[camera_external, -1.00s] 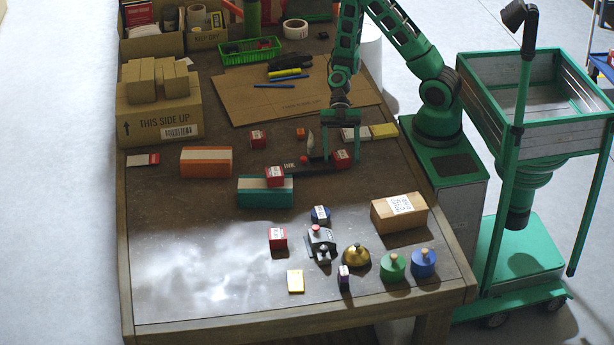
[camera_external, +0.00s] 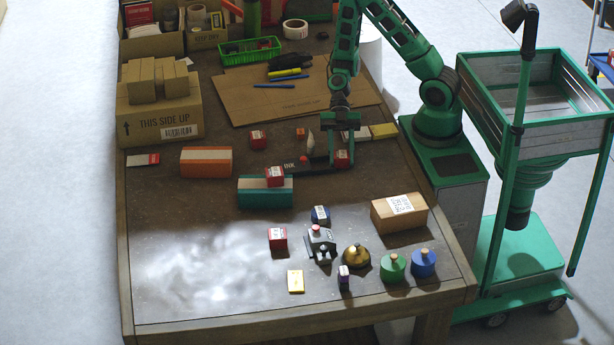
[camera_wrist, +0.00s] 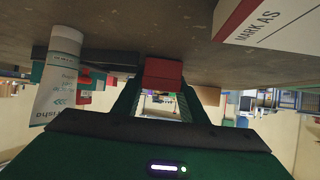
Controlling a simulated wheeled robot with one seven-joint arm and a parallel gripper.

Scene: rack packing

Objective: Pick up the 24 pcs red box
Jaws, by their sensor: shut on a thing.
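My gripper (camera_external: 342,152) points down at the right middle of the table, shut on a small red box (camera_external: 342,158). The wrist view shows the red box (camera_wrist: 163,73) between my two fingers. The box appears to be at table level; I cannot tell whether it touches the surface. Its label is too small to read. Other small red boxes with white labels stand at the back (camera_external: 258,140), on the teal box (camera_external: 275,176) and nearer the front (camera_external: 277,238).
A black ink item (camera_external: 310,166) and a pale upright tube (camera_external: 310,143) lie close left of my gripper. White (camera_external: 355,134) and yellow (camera_external: 383,131) flat boxes are behind it. A brown carton (camera_external: 399,213) stands to the front right. The front left table is clear.

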